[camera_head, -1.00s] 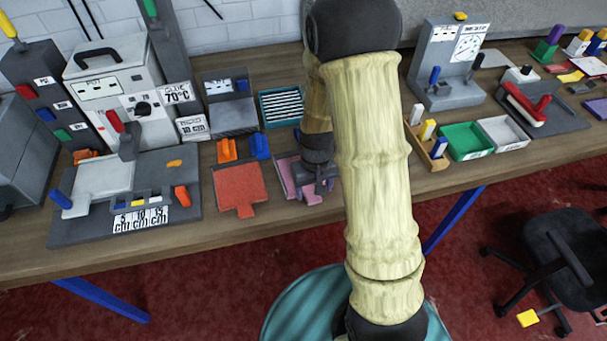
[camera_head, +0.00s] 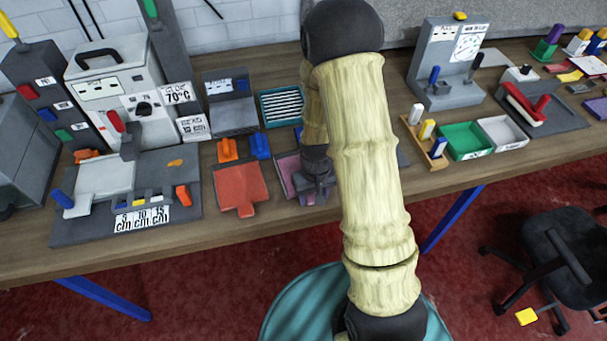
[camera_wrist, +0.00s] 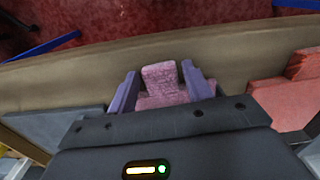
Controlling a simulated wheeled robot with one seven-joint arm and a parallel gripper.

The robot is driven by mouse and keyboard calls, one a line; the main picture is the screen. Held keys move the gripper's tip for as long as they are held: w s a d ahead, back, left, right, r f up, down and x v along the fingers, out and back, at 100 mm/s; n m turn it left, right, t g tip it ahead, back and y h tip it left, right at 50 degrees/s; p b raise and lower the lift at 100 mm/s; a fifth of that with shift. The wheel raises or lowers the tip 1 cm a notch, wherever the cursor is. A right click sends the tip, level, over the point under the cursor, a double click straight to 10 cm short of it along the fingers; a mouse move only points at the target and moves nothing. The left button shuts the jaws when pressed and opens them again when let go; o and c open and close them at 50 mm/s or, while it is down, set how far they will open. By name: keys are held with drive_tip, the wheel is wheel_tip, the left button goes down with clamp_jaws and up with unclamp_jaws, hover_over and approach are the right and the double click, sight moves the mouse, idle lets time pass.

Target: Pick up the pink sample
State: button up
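The pink sample (camera_head: 288,168) lies flat on the bench, right of the red sample, with its tab toward the front edge. My gripper (camera_head: 313,182) is low over it and hides much of its right part. In the wrist view, the pink sample's tab (camera_wrist: 160,76) shows between the two purple-grey fingers of my gripper (camera_wrist: 159,84). The fingers stand apart, one on each side of the tab, with a narrow gap on both sides. My gripper is open. The wrist housing hides the rest of the sample.
The red sample (camera_head: 238,184) lies close on the left. Orange (camera_head: 228,150) and blue (camera_head: 260,146) blocks stand behind. A slotted teal tray (camera_head: 282,107) is farther back. A wooden rack (camera_head: 428,148) and green tray (camera_head: 465,140) stand to the right.

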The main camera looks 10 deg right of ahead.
drive_tip(key=c, duration=0.7)
drive_tip(key=shift+r, duration=0.1)
wheel_tip(320, 180, up, 10)
drive_tip(key=shift+f+b, duration=0.1)
drive_tip(key=shift+b, duration=0.3)
